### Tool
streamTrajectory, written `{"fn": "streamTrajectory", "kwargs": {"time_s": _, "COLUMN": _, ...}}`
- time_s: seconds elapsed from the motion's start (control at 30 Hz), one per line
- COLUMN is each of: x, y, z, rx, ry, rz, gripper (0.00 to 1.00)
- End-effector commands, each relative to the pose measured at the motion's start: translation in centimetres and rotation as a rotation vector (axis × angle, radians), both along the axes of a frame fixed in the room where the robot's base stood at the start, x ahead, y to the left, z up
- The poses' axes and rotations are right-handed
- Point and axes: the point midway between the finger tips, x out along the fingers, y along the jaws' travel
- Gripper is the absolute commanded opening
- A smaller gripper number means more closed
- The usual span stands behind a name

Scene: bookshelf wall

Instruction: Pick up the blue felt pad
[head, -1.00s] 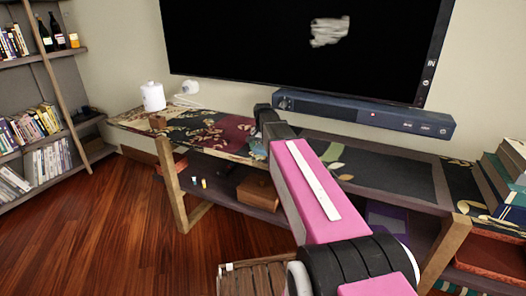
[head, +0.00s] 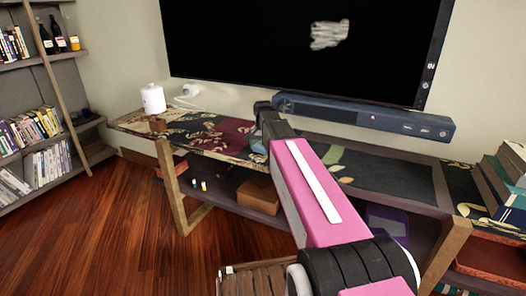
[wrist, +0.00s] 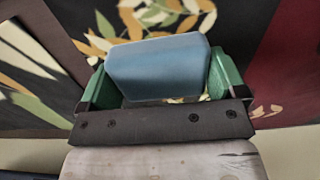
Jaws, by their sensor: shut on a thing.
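The blue felt pad (wrist: 157,68) is a light blue block with rounded corners in the wrist view. It lies between the two green fingers of my gripper (wrist: 160,80), which are shut on it at its left and right sides. In the head view a small bluish edge of the pad (head: 258,146) shows just left of my arm, over the patterned tabletop. My arm hides most of the gripper there. I cannot tell whether the pad touches the surface beneath it.
The long low table (head: 372,172) has a floral top. A white canister (head: 153,98) and a small wooden block (head: 157,124) stand at its left. A dark soundbar (head: 362,115) is below the television (head: 290,40). Books (head: 503,180) are stacked at the right.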

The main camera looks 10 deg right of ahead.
Motion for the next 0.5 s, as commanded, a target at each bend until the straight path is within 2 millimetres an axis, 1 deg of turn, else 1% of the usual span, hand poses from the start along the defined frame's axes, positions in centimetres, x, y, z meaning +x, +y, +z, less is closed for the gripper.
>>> {"fn": "streamTrajectory", "kwargs": {"time_s": 0.07, "x": 0.0, "y": 0.0, "z": 1.4, "rx": 0.000, "ry": -0.002, "rz": 0.000, "gripper": 0.67}}
{"fn": "streamTrajectory", "kwargs": {"time_s": 0.1, "x": -0.3, "y": 0.1, "z": 2.2, "rx": 0.001, "ry": -0.003, "rz": 0.001, "gripper": 0.67}}
{"fn": "streamTrajectory", "kwargs": {"time_s": 0.13, "x": -1.4, "y": 0.6, "z": 2.5, "rx": 0.000, "ry": -0.001, "rz": 0.002, "gripper": 0.67}}
{"fn": "streamTrajectory", "kwargs": {"time_s": 0.2, "x": -3.0, "y": 1.4, "z": 3.4, "rx": 0.000, "ry": -0.001, "rz": 0.002, "gripper": 0.67}}
{"fn": "streamTrajectory", "kwargs": {"time_s": 0.3, "x": -5.0, "y": 2.5, "z": 4.8, "rx": 0.000, "ry": -0.001, "rz": 0.002, "gripper": 0.67}}
{"fn": "streamTrajectory", "kwargs": {"time_s": 0.5, "x": -8.1, "y": 4.3, "z": 7.0, "rx": 0.000, "ry": -0.001, "rz": 0.002, "gripper": 0.67}}
